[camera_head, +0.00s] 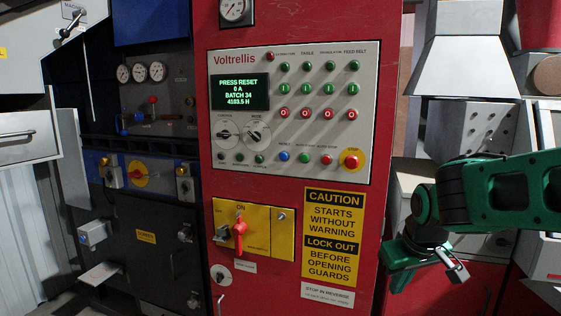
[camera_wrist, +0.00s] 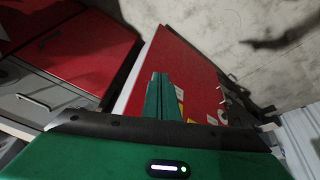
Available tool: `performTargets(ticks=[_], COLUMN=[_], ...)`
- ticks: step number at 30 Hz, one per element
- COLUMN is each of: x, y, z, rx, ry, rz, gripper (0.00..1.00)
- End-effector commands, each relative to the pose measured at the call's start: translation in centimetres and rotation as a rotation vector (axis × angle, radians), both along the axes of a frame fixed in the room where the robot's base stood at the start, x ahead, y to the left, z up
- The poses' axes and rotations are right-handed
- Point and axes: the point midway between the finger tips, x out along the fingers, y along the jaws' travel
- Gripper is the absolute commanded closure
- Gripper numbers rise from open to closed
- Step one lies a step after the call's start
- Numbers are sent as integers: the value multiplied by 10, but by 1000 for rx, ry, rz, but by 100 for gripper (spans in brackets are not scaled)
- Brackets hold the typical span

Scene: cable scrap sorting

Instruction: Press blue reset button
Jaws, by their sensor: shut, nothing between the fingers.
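The blue reset button (camera_head: 284,156) is small and round, in the lower row of the grey Voltrellis control panel (camera_head: 225,120) on the red cabinet. A label above it reads RESET. The panel's dark screen (camera_head: 239,92) shows green text: PRESS RESET, 0 A, BATCH 34. My gripper (camera_head: 399,280) is low at the right, beside the yellow caution sign, well below and right of the button and apart from it. In the wrist view its green fingers (camera_wrist: 160,88) are together with nothing between them. The button cannot be made out in the wrist view.
A green button (camera_head: 303,157), a red button (camera_head: 327,160) and a red stop knob on yellow (camera_head: 351,160) sit right of the blue one. Below are a yellow switch plate (camera_head: 265,243) with a red handle (camera_head: 240,230) and the caution sign (camera_head: 333,235).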

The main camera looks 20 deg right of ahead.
Motion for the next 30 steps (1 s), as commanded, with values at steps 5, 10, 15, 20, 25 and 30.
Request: performTargets(ticks=[5,10,15,20,25,30], x=[100,182,246,281,296,299], y=[24,67,125,175,205,213], z=[35,79,129,172,199,207], rx=[-155,-305,-448,-560,-630,-650], ry=[-226,-454,-692,-884,-1006,-1041], rz=[273,501,692,803,850,861], gripper=[100,100,100,100,100,100])
